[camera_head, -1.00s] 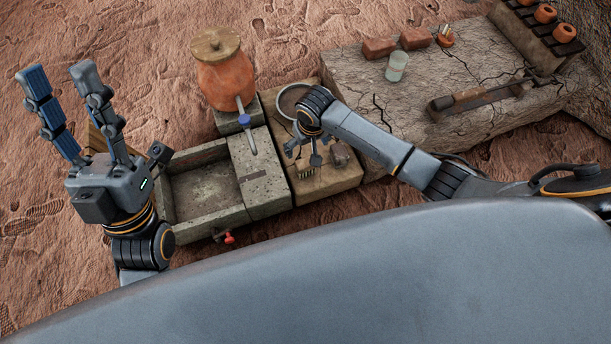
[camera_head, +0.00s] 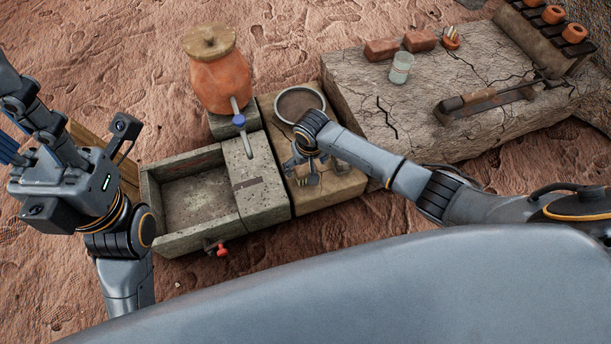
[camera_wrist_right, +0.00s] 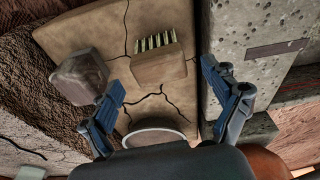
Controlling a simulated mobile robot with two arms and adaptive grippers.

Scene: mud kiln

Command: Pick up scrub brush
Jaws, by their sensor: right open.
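The scrub brush (camera_wrist_right: 158,66) is a tan block with a row of pale bristles, lying on the cracked tan slab in the right wrist view. In the head view, only a bit of the brush (camera_head: 304,183) shows beneath my right gripper (camera_head: 309,176). My right gripper (camera_wrist_right: 168,84) is open and empty, pointing down over the slab. In the wrist view its fingers lie to either side of the brush's near end, apart from it. My left gripper (camera_head: 12,122) is raised at the left edge, fingers apart and empty, partly cut off by the frame.
A brown-grey block (camera_wrist_right: 80,77) lies beside the brush. A round dish (camera_head: 299,101) sits farther back on the slab. A glass (camera_head: 401,68) stands on the cracked stone table (camera_head: 365,100).

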